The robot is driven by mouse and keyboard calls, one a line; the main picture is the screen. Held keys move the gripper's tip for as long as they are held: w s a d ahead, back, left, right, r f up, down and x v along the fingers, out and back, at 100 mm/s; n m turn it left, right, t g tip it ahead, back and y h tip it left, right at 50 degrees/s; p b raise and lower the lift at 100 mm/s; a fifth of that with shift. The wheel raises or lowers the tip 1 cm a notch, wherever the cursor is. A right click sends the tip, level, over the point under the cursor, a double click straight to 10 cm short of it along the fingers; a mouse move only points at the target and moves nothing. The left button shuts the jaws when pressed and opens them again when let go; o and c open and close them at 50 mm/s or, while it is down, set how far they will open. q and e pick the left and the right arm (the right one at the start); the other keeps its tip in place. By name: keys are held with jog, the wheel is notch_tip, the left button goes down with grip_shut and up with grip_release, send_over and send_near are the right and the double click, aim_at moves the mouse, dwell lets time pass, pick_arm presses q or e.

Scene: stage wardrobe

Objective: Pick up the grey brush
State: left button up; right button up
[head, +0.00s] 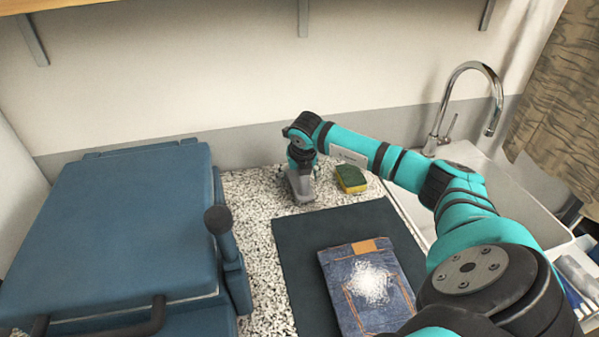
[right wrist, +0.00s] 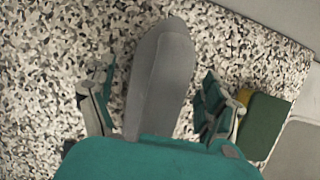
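The grey brush (right wrist: 162,75) lies on the speckled counter (right wrist: 50,75), its rounded end pointing away in the right wrist view. My right gripper (right wrist: 155,100) is over it with its two fingers apart, one on each side of the brush. A small gap shows between the left finger and the brush; the right finger is closer, and contact there is unclear. The brush's near end is hidden under my gripper's body. In the head view, my right gripper (head: 301,172) points down over the counter, largely covering the brush. My left gripper is not in view.
A green and yellow sponge (head: 351,179) lies right of the gripper. A dark mat (head: 300,235) with folded jeans (head: 345,270) lies in front. A blue press-like machine (head: 120,230) stands left; a sink (head: 500,180) with a tap (head: 497,95) is right. The wall is close behind.

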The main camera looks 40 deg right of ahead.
jog(key=c, duration=1.2)
jog(key=shift+r, duration=0.1)
jog(key=shift+c, duration=0.2)
jog(key=shift+w+r+b, duration=0.1)
jog(key=shift+r+b, duration=0.2)
jog(key=shift+r, duration=0.15)
notch_tip(320, 180, up, 2)
jog(key=shift+r+b, duration=0.15)
jog(key=shift+b, duration=0.35)
jog(key=s+b, duration=0.1)
jog(key=s, duration=0.3)
jog(key=s+d+b, duration=0.1)
jog(key=s+b, duration=0.1)
jog(key=s, duration=0.3)
jog(key=s+d+r+b, duration=0.1)
jog(key=s, duration=0.3)
jog(key=shift+s+d+r+b, duration=0.1)
jog(key=shift+s+b, duration=0.25)
jog(key=shift+b, duration=0.05)
jog(key=shift+s+d+r+b, duration=0.1)
jog(key=shift+s+b, duration=0.1)
jog(key=shift+s, duration=0.4)
jog(key=shift+s+d+r+b, duration=0.1)
jog(key=shift+s+b, duration=0.05)
jog(key=shift+s, duration=0.4)
